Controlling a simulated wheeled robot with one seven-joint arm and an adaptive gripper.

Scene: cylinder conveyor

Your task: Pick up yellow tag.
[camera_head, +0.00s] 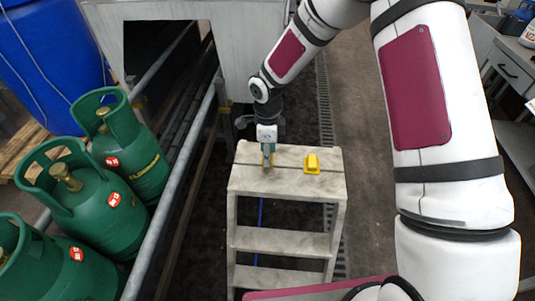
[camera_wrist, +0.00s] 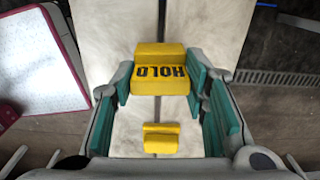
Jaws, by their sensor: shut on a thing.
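My gripper (camera_head: 268,160) is over the left part of the step stool's top. In the wrist view its teal-padded fingers (camera_wrist: 161,84) are shut on a yellow tag (camera_wrist: 160,72) with the dark letters HOLD. The pads press its left and right sides. In the head view this tag is hidden or too small to make out at the fingers. A second yellow piece (camera_head: 312,164) rests on the stool top to the right of my gripper. It also shows below the held tag in the wrist view (camera_wrist: 161,139).
The step stool (camera_head: 285,187) is pale, with a seam across its top. Several green gas cylinders (camera_head: 124,150) stand at the left behind a metal rail (camera_head: 176,180). A blue barrel (camera_head: 50,60) is at the back left. The floor right of the stool is clear.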

